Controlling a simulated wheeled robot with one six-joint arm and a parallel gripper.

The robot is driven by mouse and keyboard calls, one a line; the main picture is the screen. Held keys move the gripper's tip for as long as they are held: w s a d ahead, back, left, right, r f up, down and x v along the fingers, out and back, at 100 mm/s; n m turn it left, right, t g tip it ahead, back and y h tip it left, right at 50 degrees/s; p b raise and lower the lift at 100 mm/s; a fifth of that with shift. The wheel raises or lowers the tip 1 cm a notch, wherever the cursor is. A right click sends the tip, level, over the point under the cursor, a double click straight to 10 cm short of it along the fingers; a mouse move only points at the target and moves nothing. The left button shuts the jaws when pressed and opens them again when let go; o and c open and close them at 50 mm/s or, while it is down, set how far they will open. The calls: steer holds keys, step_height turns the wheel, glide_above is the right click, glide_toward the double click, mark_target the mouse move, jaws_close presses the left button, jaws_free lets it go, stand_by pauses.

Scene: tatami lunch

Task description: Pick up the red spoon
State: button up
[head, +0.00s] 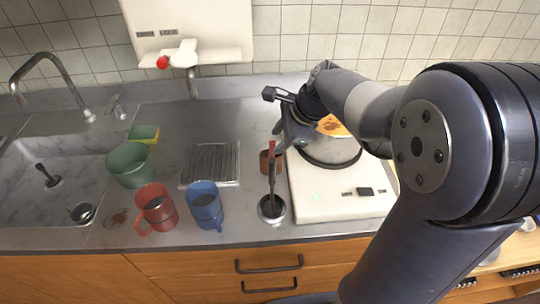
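My gripper (275,115) comes in from the right, by the top of the handle in the picture. Whether its fingers touch the handle or are closed is not clear.
A white cooktop (340,203) with a pot (335,150) of orange food is to the right, partly hidden by my arm. A blue mug (205,205), red mug (155,207), green bowl (129,165) and sponge (144,134) stand left. A sink (30,165) lies far left.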

mark_target(272, 155)
steer(key=shift+d+f+x, duration=0.1)
steer(key=shift+d+x, duration=0.1)
steer(key=shift+x, duration=1.1)
steer(key=shift+d+f+x, duration=0.1)
steer(key=shift+d+x, duration=0.1)
steer(key=shift+x, duration=1.1)
steer(key=shift+d+x, duration=0.2)
steer(key=shift+x, duration=1.05)
steer(key=shift+w, duration=0.15)
steer(key=shift+c, duration=0.6)
jaws_close()
